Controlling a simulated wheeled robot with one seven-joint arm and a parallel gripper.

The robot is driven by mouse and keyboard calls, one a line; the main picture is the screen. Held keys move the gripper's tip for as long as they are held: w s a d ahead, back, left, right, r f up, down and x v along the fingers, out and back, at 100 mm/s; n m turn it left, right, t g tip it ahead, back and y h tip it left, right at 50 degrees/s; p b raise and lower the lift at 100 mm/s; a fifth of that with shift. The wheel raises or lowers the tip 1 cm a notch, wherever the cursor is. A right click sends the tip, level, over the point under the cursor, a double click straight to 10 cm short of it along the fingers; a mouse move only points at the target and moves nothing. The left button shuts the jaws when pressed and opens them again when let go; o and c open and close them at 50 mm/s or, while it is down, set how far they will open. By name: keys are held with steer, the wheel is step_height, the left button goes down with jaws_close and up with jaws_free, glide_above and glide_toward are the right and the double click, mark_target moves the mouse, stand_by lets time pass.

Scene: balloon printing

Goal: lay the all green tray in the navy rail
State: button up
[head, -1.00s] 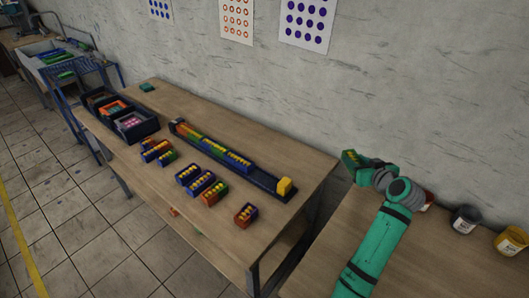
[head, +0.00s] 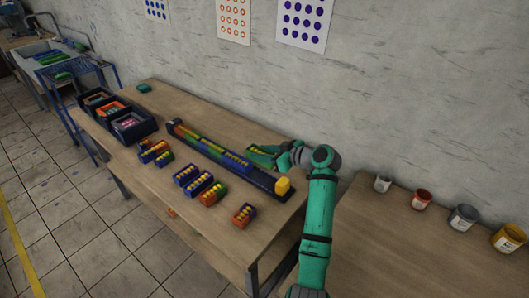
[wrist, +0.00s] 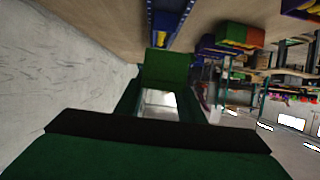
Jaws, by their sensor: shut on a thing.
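The navy rail (head: 264,181) runs diagonally along the table. A bare stretch lies between. My gripper (head: 262,151) is shut on the green tray (head: 256,149), above the wall side of the table, just beyond the rail. In the wrist view the green tray (wrist: 165,66) shows as a plain green face between the fingers. The rail (wrist: 166,22) appears beyond it. The tray's far side is hidden.
Blue trays (head: 186,176), an orange-green tray (head: 213,194) and other mixed trays lie loose in front of the rail. Dark bins (head: 131,126) stand at the far left. Paint cans (head: 463,217) stand on the right table. The wall is close behind.

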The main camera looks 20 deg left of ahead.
steer(key=shift+f, duration=4.9)
steer(key=shift+d+f, duration=0.3)
steer(key=o, duration=1.2)
steer(key=shift+c, duration=0.2)
